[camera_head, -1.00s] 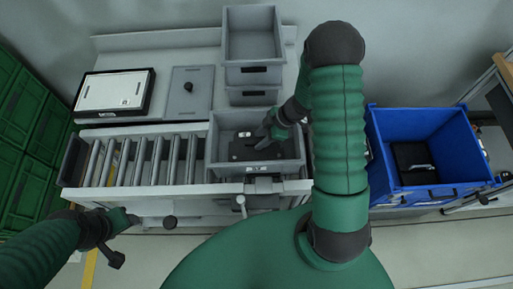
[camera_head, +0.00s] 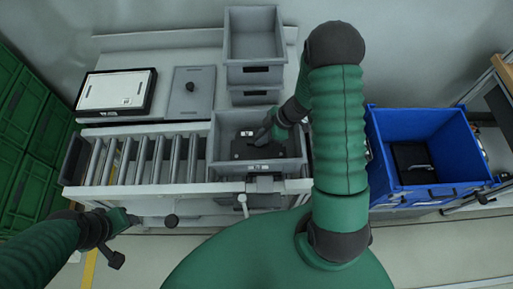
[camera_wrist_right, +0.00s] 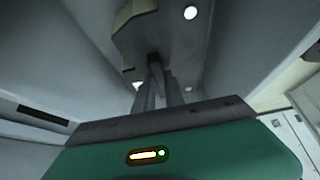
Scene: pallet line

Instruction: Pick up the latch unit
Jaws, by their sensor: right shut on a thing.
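The latch unit (camera_head: 243,151) is a dark, blocky piece inside the grey bin (camera_head: 214,152) on the roller line. In the right wrist view a grey block (camera_wrist_right: 175,35), which looks like the latch unit, sits at the fingertips. My right gripper (camera_head: 268,134) reaches into the bin from the right and is shut on the unit. Its fingers (camera_wrist_right: 158,85) meet at a narrow part of the block. The gripper partly hides the unit in the head view. My left gripper (camera_head: 125,219) is low at the left, in front of the line, apart from the unit; its jaws are too small to read.
Bin walls stand close around my right gripper. Stacked grey bins (camera_head: 254,75) stand behind it. A blue crate (camera_head: 377,150) with a dark item stands at the right. Rollers (camera_head: 160,160) lie left of the bin. A grey lid (camera_head: 192,100) and a white-topped box (camera_head: 115,90) lie behind.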

